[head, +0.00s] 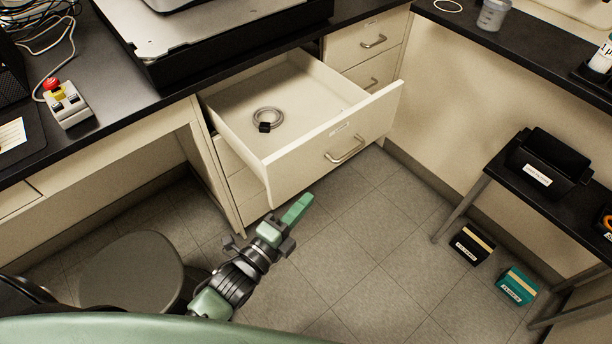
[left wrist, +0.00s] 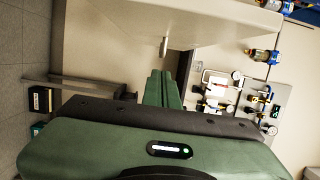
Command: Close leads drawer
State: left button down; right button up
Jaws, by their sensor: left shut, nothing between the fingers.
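The leads drawer (head: 300,165) is pulled well out from the cabinet under the bench in the head view. A coiled grey lead with a black plug (head: 267,118) lies inside it. The drawer front has a metal handle (head: 346,150) and a small label. My left gripper (head: 297,209) is shut and empty, in front of and below the drawer front, apart from it. In the left wrist view the shut fingers (left wrist: 161,90) point toward the drawer front (left wrist: 190,22), with the handle (left wrist: 164,46) just beyond the tips. My right gripper is not in view.
A dark stool (head: 131,272) stands at lower left. A small table with a black bin (head: 548,160) is at right, with black (head: 472,244) and teal (head: 515,287) boxes on the floor. The floor before the drawer is clear.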

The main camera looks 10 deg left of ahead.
aim_at(306, 178)
pick_arm(q)
jog(key=w, duration=0.5)
jog(key=w+a, duration=0.1)
jog(key=w, duration=0.1)
jog(key=shift+w+p, duration=0.2)
jog(key=shift+p, duration=0.2)
